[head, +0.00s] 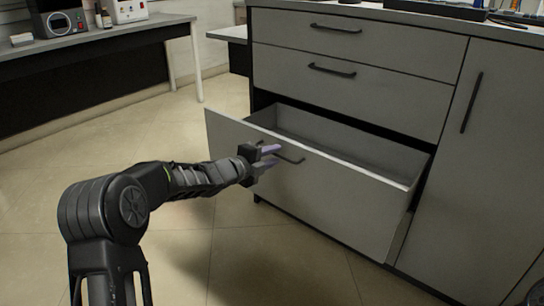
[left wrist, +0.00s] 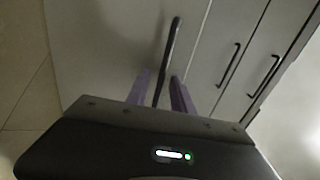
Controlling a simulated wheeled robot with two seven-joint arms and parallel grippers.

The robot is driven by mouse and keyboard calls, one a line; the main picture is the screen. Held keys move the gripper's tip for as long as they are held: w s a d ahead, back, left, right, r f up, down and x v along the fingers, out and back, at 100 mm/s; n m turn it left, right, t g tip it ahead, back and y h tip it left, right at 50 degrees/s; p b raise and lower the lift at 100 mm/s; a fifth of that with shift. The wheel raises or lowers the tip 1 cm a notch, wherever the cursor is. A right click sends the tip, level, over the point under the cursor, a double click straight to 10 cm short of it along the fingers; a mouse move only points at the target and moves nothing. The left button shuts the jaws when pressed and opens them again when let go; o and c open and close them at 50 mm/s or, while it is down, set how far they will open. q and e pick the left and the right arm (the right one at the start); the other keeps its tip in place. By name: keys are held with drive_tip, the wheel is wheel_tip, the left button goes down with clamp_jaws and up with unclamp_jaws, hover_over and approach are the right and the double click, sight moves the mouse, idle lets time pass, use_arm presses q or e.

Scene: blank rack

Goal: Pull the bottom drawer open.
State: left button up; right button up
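The bottom drawer (head: 325,195) of the grey cabinet stands well out, and its inside looks empty. Its dark bar handle (head: 291,156) is on the front panel. My left gripper (head: 268,156) is at this handle, its two purple fingers spread apart. In the left wrist view, the handle (left wrist: 172,45) runs down between the fingertips of the left gripper (left wrist: 160,90), with gaps visible beside it. Whether a finger touches the handle is unclear. My right gripper is in neither view.
Two closed drawers, the upper (head: 350,37) and the middle (head: 350,85), sit above the open one. A closed cabinet door (head: 490,150) is to the right. A bench (head: 100,40) with devices stands at the back left. The floor (head: 200,235) before the drawer is clear.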

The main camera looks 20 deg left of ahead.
use_arm(q)
drive_tip(key=p+v, duration=0.1)
drive_tip(key=v, duration=0.6)
drive_tip(key=shift+s+p, duration=0.4)
drive_tip(key=shift+a, duration=0.15)
